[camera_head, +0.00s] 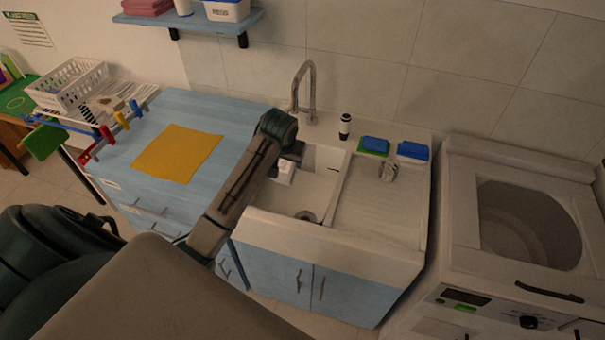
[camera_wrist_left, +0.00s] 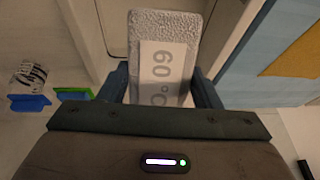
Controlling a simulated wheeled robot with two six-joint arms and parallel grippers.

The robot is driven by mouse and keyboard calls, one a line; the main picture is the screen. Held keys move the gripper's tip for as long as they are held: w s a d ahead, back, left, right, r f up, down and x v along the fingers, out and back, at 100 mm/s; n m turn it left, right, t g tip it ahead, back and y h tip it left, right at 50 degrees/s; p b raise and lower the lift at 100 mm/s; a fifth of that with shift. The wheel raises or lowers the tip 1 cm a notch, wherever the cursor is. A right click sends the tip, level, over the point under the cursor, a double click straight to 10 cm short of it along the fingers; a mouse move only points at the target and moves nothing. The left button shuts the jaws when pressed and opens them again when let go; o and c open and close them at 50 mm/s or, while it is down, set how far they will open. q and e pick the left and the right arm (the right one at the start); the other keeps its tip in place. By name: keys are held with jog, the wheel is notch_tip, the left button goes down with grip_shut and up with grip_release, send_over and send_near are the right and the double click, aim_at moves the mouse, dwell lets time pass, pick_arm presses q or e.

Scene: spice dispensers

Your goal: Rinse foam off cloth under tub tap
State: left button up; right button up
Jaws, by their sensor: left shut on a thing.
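My left gripper (camera_head: 284,160) is over the left part of the white tub (camera_head: 323,156), shut on a pale cloth (camera_head: 286,176). In the left wrist view the cloth (camera_wrist_left: 163,75) is a flat rectangle between the fingers. It has a grey, speckled, foam-like surface and a paler panel marked 60°C. The grey tap (camera_head: 309,90) curves up behind the tub, apart from the cloth. No water stream shows. My right gripper is not in view.
A yellow mat (camera_head: 177,153) lies on the blue counter left of the tub. A dark-and-white bottle (camera_head: 345,127), a blue-and-green sponge (camera_head: 374,146), a blue block (camera_head: 413,151) and a glass (camera_head: 388,171) stand behind and right. A washing machine (camera_head: 520,250) stands at right.

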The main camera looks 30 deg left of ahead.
pick_arm(q)
jog(key=shift+w+a+f, duration=0.15)
jog(key=shift+w+a, duration=0.2)
jog(key=shift+w, duration=0.25)
jog(key=shift+w+a+f, duration=0.1)
jog(key=shift+w+a, duration=0.25)
jog(key=shift+w, duration=0.25)
jog(key=shift+w+a, duration=0.15)
jog(key=shift+w, duration=0.25)
jog(key=shift+w+a+f, duration=0.1)
jog(key=shift+w+a, duration=0.1)
jog(key=shift+w, duration=0.3)
jog(key=shift+w+a+f, duration=0.1)
jog(key=shift+w+a, duration=0.05)
jog(key=shift+w, duration=0.35)
jog(key=w+a+f+b, duration=0.1)
jog(key=w+a+f, duration=0.1)
jog(key=w, duration=0.6)
jog(key=shift+a+b, duration=0.35)
jog(key=shift+a, duration=0.45)
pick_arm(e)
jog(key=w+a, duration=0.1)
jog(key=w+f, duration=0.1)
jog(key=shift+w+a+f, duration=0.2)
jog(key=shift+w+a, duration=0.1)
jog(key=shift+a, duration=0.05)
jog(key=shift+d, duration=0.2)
